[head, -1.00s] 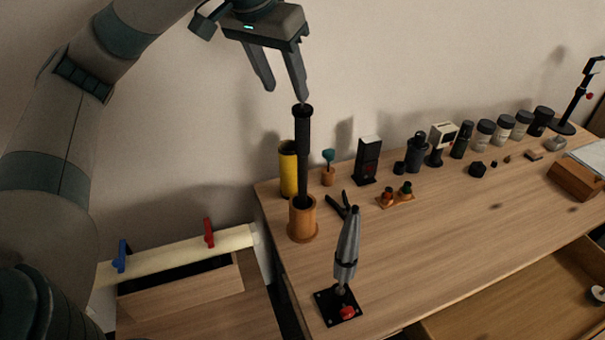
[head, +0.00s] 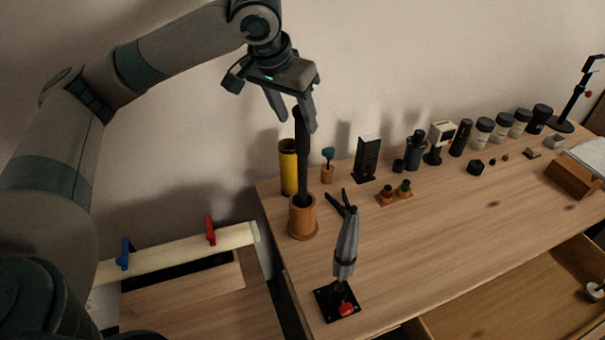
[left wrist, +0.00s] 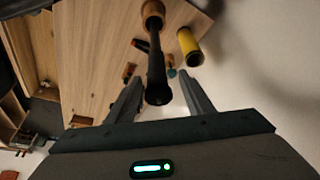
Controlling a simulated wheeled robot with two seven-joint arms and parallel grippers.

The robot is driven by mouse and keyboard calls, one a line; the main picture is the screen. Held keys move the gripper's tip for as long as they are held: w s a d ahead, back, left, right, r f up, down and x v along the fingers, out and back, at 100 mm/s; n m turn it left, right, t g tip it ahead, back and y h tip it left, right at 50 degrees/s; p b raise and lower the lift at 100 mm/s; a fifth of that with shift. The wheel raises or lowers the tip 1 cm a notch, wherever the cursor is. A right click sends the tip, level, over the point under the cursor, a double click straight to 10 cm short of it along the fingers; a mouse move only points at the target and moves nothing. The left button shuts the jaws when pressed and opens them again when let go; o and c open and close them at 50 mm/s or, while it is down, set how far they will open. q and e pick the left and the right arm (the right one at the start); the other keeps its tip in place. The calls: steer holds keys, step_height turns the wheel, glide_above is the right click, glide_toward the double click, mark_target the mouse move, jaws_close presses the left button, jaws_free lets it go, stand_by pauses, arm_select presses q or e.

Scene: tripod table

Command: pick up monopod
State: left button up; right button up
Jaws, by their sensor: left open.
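The monopod (head: 302,160) is a black upright pole standing in a round wooden holder (head: 302,222) near the table's left corner. It also shows in the left wrist view (left wrist: 156,72), its top end close to my gripper and its lower end in the holder (left wrist: 152,9). My left gripper (head: 297,125) is open and points down over the monopod's top. In the left wrist view, its two fingers (left wrist: 160,92) lie on either side of the monopod's top. I cannot tell whether they touch it. My right gripper is not in view.
A yellow cylinder (head: 288,168) stands close behind the monopod. A grey clamp-like tool on a black base (head: 346,250) stands in front. Small black tripod legs (head: 342,204) lie to the right. Several jars and devices line the wall side. The table's middle (head: 440,215) is clear.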

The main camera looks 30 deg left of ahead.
mark_target(302, 131)
arm_select(q)
steer(key=shift+w+d+f+p, duration=0.1)
steer(key=shift+w+f+p, duration=0.05)
steer(key=shift+f+p, duration=0.3)
steer(key=x, duration=0.3)
steer(key=shift+d+f+p, duration=0.15)
steer(key=shift+p, duration=0.25)
steer(key=shift+w+f, duration=0.1)
steer(key=shift+f, duration=0.3)
